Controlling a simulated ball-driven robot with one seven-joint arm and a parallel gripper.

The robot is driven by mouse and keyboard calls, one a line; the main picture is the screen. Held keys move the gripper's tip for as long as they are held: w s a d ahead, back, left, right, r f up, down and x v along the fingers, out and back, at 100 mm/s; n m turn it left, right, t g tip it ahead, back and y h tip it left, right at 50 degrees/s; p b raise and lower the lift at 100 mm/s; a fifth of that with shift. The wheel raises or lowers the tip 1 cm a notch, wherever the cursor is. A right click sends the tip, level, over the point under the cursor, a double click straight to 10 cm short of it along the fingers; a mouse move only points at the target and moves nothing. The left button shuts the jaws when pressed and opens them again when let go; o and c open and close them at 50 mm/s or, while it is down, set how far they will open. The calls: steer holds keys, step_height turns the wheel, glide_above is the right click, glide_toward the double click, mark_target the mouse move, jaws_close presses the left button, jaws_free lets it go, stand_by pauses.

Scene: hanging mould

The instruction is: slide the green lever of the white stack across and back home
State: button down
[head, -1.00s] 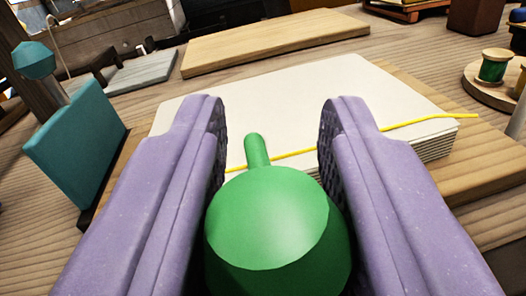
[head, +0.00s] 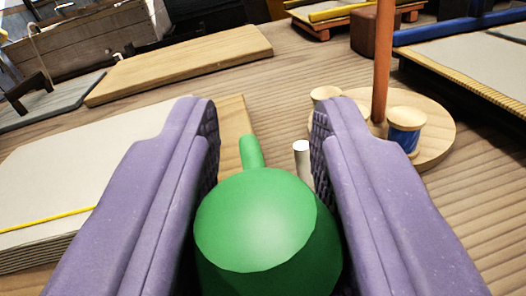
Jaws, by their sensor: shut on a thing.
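The green lever (head: 262,225) stands between the two purple fingers of my gripper (head: 265,175) in the head view. It has a wide rounded knob near the camera and a thin green stem behind it. My gripper is shut on it. The white stack (head: 85,165) of sheets lies to the left on a wooden board (head: 232,112), with a yellow cord (head: 45,219) across it. The lever is now at the right end of the stack. The left finger hides part of the stack, and the lever's base is hidden.
A short pale peg (head: 301,158) stands just right of the lever's stem. A round wooden spool stand (head: 440,140) with an orange post (head: 382,60) and a blue spool (head: 405,130) is at the right. A plank (head: 180,62) lies behind.

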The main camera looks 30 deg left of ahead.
steer(key=shift+w+d, duration=0.1)
steer(key=shift+d, duration=0.1)
steer(key=c, duration=0.8)
jaws_free()
steer(key=shift+d, duration=0.15)
steer(key=p+v, duration=0.2)
steer(key=v, duration=0.5)
steer(key=shift+s, duration=0.4)
steer(key=shift+d+f, duration=0.1)
